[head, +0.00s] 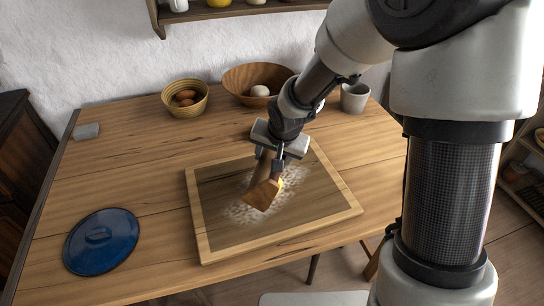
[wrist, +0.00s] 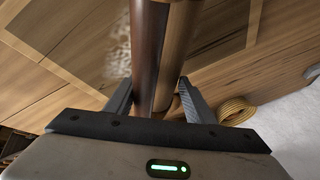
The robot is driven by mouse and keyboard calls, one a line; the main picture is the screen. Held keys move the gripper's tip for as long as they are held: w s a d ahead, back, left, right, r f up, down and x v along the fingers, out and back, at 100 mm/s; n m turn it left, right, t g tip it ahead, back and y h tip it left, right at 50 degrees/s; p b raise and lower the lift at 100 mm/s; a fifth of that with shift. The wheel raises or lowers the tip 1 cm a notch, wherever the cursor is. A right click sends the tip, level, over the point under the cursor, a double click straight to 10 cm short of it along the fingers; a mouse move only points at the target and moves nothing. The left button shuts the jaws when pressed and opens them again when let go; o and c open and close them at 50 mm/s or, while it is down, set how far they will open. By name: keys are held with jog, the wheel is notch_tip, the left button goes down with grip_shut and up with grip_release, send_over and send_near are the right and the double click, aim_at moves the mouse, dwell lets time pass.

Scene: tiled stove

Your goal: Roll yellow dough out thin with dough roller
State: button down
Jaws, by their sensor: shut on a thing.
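My gripper (head: 277,158) is shut on the wooden dough roller (head: 262,192), above the middle of the framed board. In the wrist view, the dough roller (wrist: 150,45) stands between the two fingers of my gripper (wrist: 157,98) and runs away from the camera. In the head view the roller is tilted, its lower end over the floured patch; whether it touches the board I cannot tell. A small bit of yellow dough (head: 281,184) shows at the roller's right edge. The rest of the dough is hidden behind the roller, so its shape cannot be told.
The board (head: 349,211) has a pale frame and scattered flour. A blue lid (head: 101,241) lies at the left. A bowl with eggs (head: 185,110), a wooden bowl (head: 243,77) and a grey cup (head: 355,97) stand at the back. The table's left middle is clear.

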jog(key=shift+f+b, duration=0.45)
jog(key=shift+b, duration=0.05)
jog(key=shift+r, duration=0.1)
jog(key=shift+r+p, duration=2.75)
jog(key=shift+r, duration=0.75)
jog(key=shift+f, duration=0.1)
